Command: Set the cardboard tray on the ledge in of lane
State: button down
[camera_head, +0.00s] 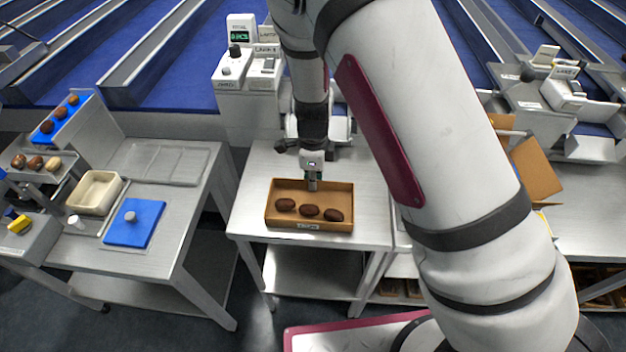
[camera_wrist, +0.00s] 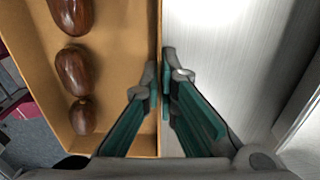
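The cardboard tray (camera_head: 345,188) is a shallow brown box with several dark dates in it and a pale label on its near wall. It appears level on or just above the steel table (camera_head: 258,178); a small gap cannot be told. My gripper (camera_head: 312,186) points down at the far wall of the tray. In the wrist view, the tray (camera_wrist: 120,40) lies left, and the teal-padded fingers of my gripper (camera_wrist: 164,80) are on either side of its wall, closed on it. A lane unit (camera_head: 245,75) with a green display stands behind the table. I cannot tell which surface is the ledge.
At left, another steel table (camera_head: 195,200) carries a cream bin (camera_head: 97,192) and a blue mat (camera_head: 134,222). Bare steel lies beside the tray. My arm hides much of the right side, where a cardboard box (camera_head: 537,168) shows. Blue lanes (camera_head: 175,60) run behind.

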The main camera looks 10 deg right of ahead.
jog(key=c, duration=2.3)
grip_release()
jog(key=shift+f, duration=0.15)
jog(key=o, duration=0.5)
